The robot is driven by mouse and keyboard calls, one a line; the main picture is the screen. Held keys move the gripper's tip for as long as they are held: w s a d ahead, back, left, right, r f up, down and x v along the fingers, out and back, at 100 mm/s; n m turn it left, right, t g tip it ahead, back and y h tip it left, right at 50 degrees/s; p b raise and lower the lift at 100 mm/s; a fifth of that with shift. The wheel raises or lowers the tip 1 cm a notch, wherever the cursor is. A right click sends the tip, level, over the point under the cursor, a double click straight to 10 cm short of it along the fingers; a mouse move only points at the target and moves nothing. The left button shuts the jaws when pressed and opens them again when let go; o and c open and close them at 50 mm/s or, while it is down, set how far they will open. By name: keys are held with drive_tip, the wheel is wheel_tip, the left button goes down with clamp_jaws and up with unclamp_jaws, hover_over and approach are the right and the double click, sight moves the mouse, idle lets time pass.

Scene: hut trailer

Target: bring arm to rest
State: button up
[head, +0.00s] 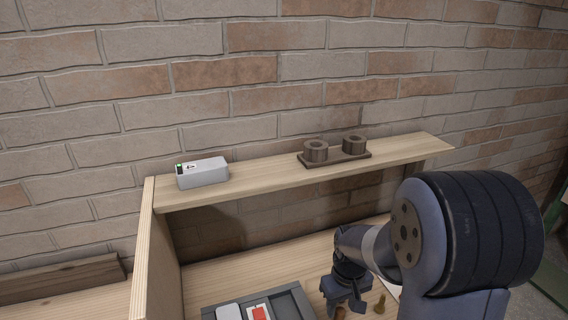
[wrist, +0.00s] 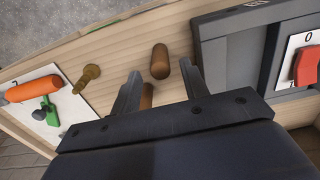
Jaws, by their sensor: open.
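My gripper (wrist: 162,80) is open, its two dark fingers spread and pointing at the wooden bench top. It also shows in the head view (head: 346,288), low over the bench, beside the grey panel. A brown wooden cylinder (wrist: 160,61) stands just beyond the fingertips. A second brown piece (wrist: 147,96) shows in the gap between the fingers, partly hidden by the gripper body; neither is visibly gripped. My arm reaches in from the right in the head view and hides part of the bench.
A grey panel (head: 280,302) with a red switch (wrist: 307,66) is close beside the gripper. The shelf (head: 250,181) above holds a white box (head: 203,174) and a two-ring holder (head: 335,154).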

sight(341, 310)
wheel_tip(341, 310, down, 7)
drive_tip(key=shift+w+r, duration=0.15)
drive_tip(key=shift+r, duration=1.15)
drive_tip(key=shift+f, duration=0.15)
